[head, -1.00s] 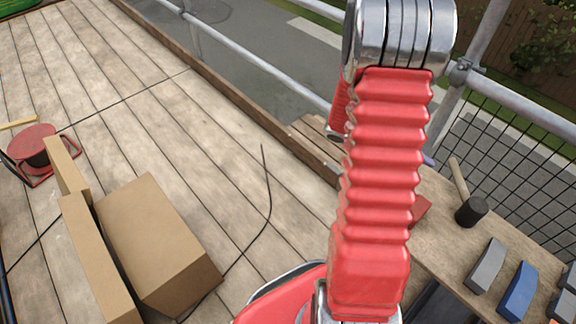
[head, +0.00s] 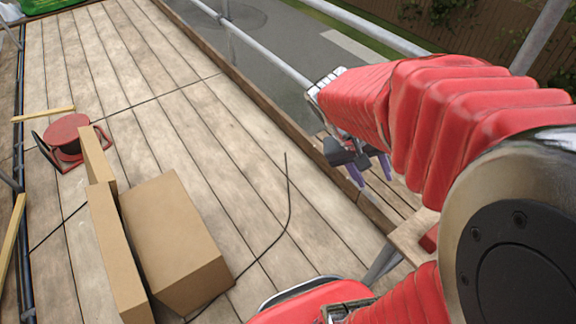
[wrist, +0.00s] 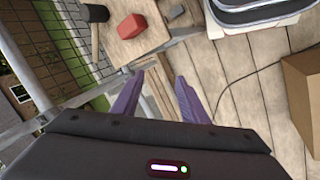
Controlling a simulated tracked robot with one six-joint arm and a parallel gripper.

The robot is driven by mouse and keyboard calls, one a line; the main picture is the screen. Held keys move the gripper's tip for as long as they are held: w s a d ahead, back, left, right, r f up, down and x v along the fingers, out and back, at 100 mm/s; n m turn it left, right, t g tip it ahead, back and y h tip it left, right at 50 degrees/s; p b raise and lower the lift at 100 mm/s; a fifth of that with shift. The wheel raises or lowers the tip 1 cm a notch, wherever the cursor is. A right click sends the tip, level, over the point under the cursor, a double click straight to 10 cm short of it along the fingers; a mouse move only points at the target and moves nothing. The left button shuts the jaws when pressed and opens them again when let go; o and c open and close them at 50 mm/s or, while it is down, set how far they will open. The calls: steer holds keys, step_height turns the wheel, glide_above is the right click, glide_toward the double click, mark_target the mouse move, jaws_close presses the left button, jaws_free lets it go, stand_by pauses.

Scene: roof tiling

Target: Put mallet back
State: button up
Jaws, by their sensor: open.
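The mallet shows in the wrist view at the upper left, with a black head (wrist: 95,13) and a pale handle (wrist: 95,42). It lies at the edge of the wooden bench (wrist: 118,50), close to the mesh fence. In the head view my arm hides the mallet. My gripper (head: 371,172) has purple fingers and hangs beyond the near part of the bench, beside the roof edge. In the wrist view my gripper (wrist: 158,79) is open and empty, apart from the mallet, with bench edge and planks beneath it.
A red block (wrist: 131,27) lies on the bench. Cardboard boxes (head: 170,245), a red cable reel (head: 68,135) and a loose black cable (head: 288,200) are on the deck. Scaffold rails (head: 255,45) run along the edge.

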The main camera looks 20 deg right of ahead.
steer(key=a+r+n+t+y, duration=0.2)
steer(key=a+r+t, duration=0.1)
steer(key=a, duration=0.7)
steer(key=a+r+n+t+y, duration=0.2)
steer(key=a+r+t+y, duration=0.1)
steer(key=a, duration=0.6)
step_height(320, 180, up, 2)
steer(key=shift+s+a+r+n+t, duration=0.1)
steer(key=shift+s+a+n+t, duration=0.05)
steer(key=shift+a+n+t, duration=0.3)
steer(key=shift+d, duration=0.15)
steer(key=shift+c, duration=1.1)
